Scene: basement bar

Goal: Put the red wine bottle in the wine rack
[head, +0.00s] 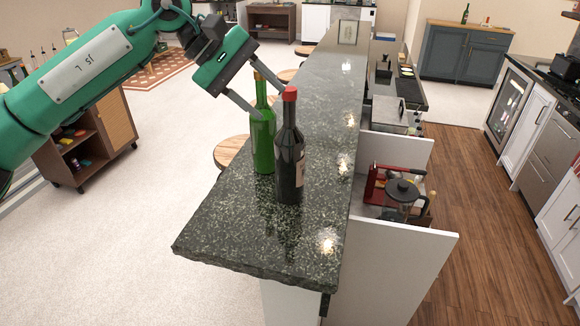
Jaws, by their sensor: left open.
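A dark wine bottle (289,160) with a red cap and a pale label stands upright on the near part of the dark stone bar counter (240,222). A green bottle (262,140) with a yellowish top stands upright just left of and behind it. My left gripper (271,104) is open and reaches down from the upper left. Its fingers show on either side of the green bottle's neck, and one tip is close to the red cap. I cannot tell whether either finger touches a bottle. I cannot make out a wine rack for certain. My right gripper is not in view.
Below the counter's right side are a red-framed item (374,184) and a glass coffee press (402,196). A wooden shelf unit (118,122) stands at the left. Round stools (228,152) line the counter's left side. The counter is clear in front of the bottles.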

